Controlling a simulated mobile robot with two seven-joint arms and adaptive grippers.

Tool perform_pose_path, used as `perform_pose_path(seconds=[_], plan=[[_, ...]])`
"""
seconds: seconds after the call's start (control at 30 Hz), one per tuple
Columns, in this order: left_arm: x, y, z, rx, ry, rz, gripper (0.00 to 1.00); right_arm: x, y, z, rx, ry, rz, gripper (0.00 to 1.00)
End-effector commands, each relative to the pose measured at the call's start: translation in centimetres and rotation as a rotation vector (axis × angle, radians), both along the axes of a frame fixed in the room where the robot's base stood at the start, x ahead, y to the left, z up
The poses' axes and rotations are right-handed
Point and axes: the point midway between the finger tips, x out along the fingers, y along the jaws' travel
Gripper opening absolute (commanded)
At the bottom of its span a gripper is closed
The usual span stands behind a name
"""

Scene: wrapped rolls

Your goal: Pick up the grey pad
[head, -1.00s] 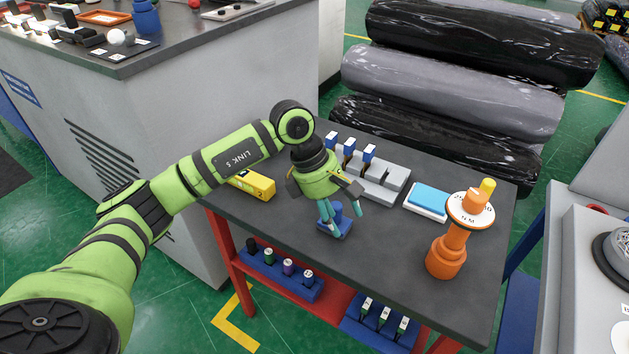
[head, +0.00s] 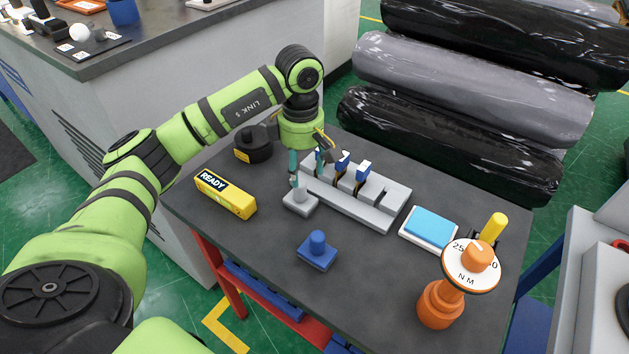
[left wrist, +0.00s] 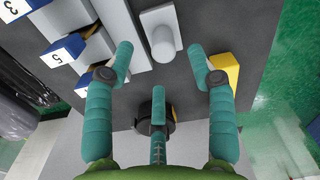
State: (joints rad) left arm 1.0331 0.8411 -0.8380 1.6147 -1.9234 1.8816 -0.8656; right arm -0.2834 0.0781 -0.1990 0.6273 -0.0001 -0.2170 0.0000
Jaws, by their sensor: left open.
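The grey pad (head: 300,204) is a small square block with an upright rounded knob. It sits on the dark table just left of the grey slotted holder. My left gripper (head: 307,178) is open above it, fingers pointing down, one fingertip close to the knob in the head view. In the left wrist view the grey pad (left wrist: 161,20) lies ahead, its knob between the two open teal fingertips (left wrist: 162,58). No contact is clear. My right gripper is not in view.
The grey slotted holder (head: 377,213) with blue-topped items stands beside the pad. A blue knobbed pad (head: 317,251), a yellow READY box (head: 226,193), a black round object (head: 253,144), a blue-and-white block (head: 430,229) and an orange torque device (head: 440,304) share the table.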

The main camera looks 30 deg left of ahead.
Motion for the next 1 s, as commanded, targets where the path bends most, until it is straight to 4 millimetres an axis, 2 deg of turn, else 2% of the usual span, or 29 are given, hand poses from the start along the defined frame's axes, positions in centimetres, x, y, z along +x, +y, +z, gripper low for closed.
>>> perform_pose_path(seconds=[0.23, 0.37, 0.53, 0.7, 0.9, 0.93, 0.97, 1.0], plan=[[-0.1, 0.1, -1.5, -0.001, 0.005, 0.0, 0.56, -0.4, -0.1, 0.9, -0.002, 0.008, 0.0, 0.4], [-0.3, 0.4, -2.8, 0.0, 0.005, 0.001, 0.56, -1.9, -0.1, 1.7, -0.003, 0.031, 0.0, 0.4], [-0.6, 0.8, -5.4, -0.002, 0.005, 0.001, 0.56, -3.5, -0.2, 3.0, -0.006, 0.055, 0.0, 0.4], [-0.5, 0.9, -7.0, 0.0, 0.002, 0.0, 0.56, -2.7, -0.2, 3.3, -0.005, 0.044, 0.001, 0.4], [-0.5, 0.9, -7.1, 0.0, 0.0, 0.0, 0.56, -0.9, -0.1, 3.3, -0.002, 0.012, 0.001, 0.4], [-0.5, 0.9, -7.1, 0.0, 0.0, 0.0, 0.52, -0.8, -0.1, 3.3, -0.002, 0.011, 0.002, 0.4], [-0.5, 0.9, -7.1, 0.0, 0.0, 0.0, 0.4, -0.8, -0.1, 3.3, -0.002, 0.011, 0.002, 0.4], [-0.5, 0.8, -7.1, 0.0, 0.0, 0.0, 0.24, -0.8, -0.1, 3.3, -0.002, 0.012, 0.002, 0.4]])
